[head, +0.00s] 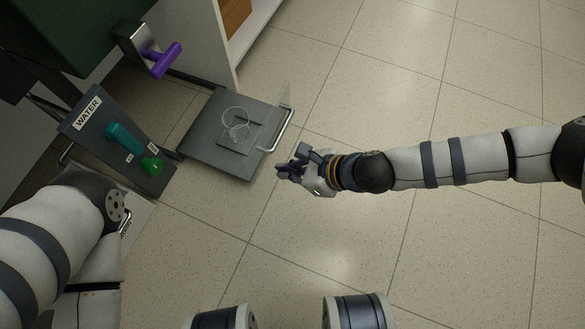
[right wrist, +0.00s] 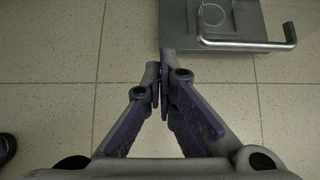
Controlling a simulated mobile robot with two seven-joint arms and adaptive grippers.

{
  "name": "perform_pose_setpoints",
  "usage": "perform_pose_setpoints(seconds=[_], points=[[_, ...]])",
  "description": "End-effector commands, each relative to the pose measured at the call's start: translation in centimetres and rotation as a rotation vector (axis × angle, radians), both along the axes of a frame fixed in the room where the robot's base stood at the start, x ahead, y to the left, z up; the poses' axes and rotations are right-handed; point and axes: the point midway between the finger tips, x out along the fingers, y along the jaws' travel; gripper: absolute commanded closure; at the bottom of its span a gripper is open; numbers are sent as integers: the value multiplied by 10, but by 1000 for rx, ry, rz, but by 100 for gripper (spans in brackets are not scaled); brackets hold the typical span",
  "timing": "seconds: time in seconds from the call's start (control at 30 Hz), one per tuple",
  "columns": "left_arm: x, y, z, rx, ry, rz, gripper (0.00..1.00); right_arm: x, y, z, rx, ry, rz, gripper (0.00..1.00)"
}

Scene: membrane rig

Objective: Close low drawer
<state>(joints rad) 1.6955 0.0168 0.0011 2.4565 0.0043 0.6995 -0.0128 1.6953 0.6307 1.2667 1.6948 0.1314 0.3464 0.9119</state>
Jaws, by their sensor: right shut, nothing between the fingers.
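The low drawer (head: 210,150) is a dark grey flat tray pulled out from the rig, low over the floor. It has a silver bar handle (head: 283,131) on its front edge, and a clear round glass item (head: 236,122) stands on it. In the right wrist view the drawer's front (right wrist: 232,22) and its handle (right wrist: 290,36) show at the top. My right gripper (head: 281,170) is shut and empty, in front of the drawer near the handle, apart from it in the head view. My left arm comes in at the lower left; its gripper is not visible.
A panel labelled WATER (head: 88,112) with a teal lever (head: 124,138) and a green knob (head: 151,165) stands left of the drawer. A purple handle (head: 166,60) is above. A white cabinet (head: 222,45) stands behind. The tiled floor (head: 420,90) is clear to the right.

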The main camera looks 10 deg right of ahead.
Motion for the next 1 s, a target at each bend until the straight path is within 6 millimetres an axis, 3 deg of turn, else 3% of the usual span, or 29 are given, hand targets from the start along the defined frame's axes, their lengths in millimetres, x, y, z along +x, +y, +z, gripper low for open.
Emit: perform_pose_setpoints(seconds=[0.03,0.2,0.5,1.0], points=[[-2,0,-7,0,15,-1,35,3,8,-14,1,4,1,100],[-5,0,-19,-3,34,-4,35,16,30,-38,0,2,2,100],[-4,-2,-26,-5,38,-4,35,34,61,-32,0,-1,2,100],[-4,-2,-25,-6,37,-5,35,35,62,-31,-1,0,2,100]])
